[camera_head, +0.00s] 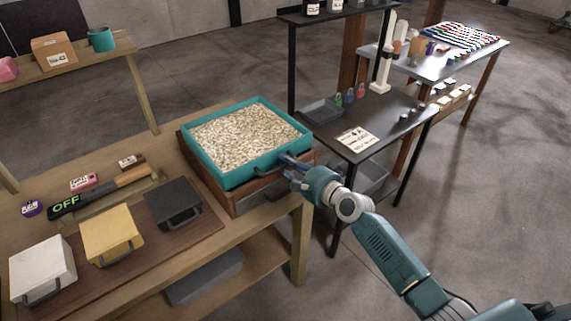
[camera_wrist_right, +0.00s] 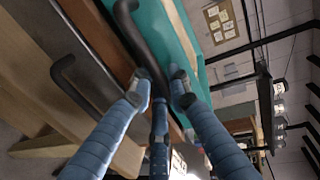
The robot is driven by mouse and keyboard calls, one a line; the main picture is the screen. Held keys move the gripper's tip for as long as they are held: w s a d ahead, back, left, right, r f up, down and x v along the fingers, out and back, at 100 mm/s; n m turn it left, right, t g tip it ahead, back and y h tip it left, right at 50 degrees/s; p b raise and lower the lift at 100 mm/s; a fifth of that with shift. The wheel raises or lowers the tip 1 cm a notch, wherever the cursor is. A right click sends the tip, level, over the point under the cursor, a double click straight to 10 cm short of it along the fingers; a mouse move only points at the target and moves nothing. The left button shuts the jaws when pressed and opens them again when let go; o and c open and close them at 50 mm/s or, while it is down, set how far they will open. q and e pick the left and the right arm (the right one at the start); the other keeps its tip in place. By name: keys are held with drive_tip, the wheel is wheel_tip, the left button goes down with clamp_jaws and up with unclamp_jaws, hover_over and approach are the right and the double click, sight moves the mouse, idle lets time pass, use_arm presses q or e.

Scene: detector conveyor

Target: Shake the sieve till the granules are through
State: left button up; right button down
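The sieve (camera_head: 216,172) is a teal rectangular frame full of pale beige granules (camera_head: 245,137). It sits level on a brown wooden box (camera_head: 242,197) at the right end of the workbench. A dark handle (camera_head: 263,165) is on its front side. My right gripper (camera_head: 287,162) is at the right end of this handle. In the right wrist view, the blue fingertips (camera_wrist_right: 162,82) close in on both sides of the black handle (camera_wrist_right: 140,42), beside the teal wall (camera_wrist_right: 170,40). The inside under the granules is hidden. My left gripper is out of view.
White (camera_head: 42,268), yellow (camera_head: 111,234) and black (camera_head: 172,204) handled boxes stand on a board at the left. A dark bar (camera_head: 100,193) reads "OFF".

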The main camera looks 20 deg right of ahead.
drive_tip(key=shift+s+d, duration=0.15)
drive_tip(key=shift+s, duration=0.2)
drive_tip(key=c, duration=1.7)
unclamp_jaws()
drive_tip(key=shift+w, duration=0.1)
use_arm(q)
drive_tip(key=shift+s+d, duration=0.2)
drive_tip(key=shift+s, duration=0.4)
use_arm(e)
drive_tip(key=v, duration=1.2)
